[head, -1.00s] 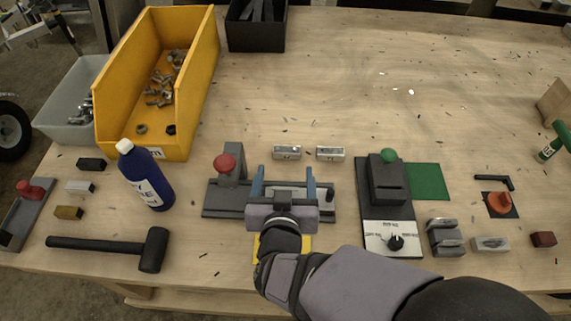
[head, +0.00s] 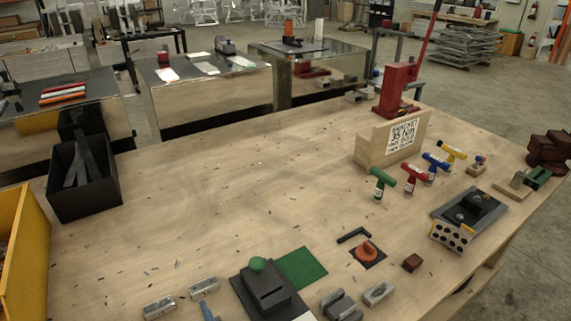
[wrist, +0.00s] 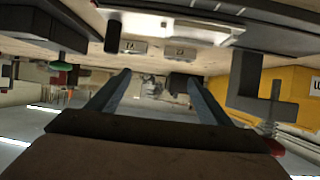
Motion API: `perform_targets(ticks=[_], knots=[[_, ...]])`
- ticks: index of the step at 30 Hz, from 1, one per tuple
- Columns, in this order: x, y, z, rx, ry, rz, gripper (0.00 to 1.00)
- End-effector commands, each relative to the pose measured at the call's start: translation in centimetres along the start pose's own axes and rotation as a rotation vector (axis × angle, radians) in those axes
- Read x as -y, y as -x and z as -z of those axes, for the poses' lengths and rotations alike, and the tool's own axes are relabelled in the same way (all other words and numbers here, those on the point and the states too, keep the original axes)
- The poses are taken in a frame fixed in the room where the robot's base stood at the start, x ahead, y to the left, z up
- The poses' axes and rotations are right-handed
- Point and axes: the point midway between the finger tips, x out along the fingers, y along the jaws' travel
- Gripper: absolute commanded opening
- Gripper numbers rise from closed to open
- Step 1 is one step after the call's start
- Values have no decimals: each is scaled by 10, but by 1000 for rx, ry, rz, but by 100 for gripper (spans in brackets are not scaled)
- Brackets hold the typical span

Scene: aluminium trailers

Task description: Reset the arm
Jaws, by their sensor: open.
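My gripper (wrist: 158,80) is open, its two blue-grey fingers spread in the wrist view with nothing held between them. In the head view only a blue fingertip of my gripper (head: 208,313) shows at the bottom edge; the rest of the arm is out of frame. The wrist view is upside down, with the tabletop across its top. Two small metal blocks (wrist: 125,47) lie beyond the fingertips; they also show in the head view (head: 204,287). A dark grey fixture (wrist: 262,95) stands right of the fingers.
T-handled tools (head: 414,176) stand by a wooden holder (head: 372,145). A black bin (head: 85,180) and yellow bin (head: 28,255) are left. The table's middle is mostly clear.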

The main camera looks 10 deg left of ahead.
Motion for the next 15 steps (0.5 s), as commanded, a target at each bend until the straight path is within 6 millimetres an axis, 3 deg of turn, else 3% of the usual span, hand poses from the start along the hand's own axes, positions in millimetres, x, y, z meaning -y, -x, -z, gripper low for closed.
perform_targets(ticks=[1,7,15], knots=[[-17,-5,13,11,-13,-27,73],[-92,-24,44,75,-56,-117,73],[-188,-31,62,188,-154,-183,73]])
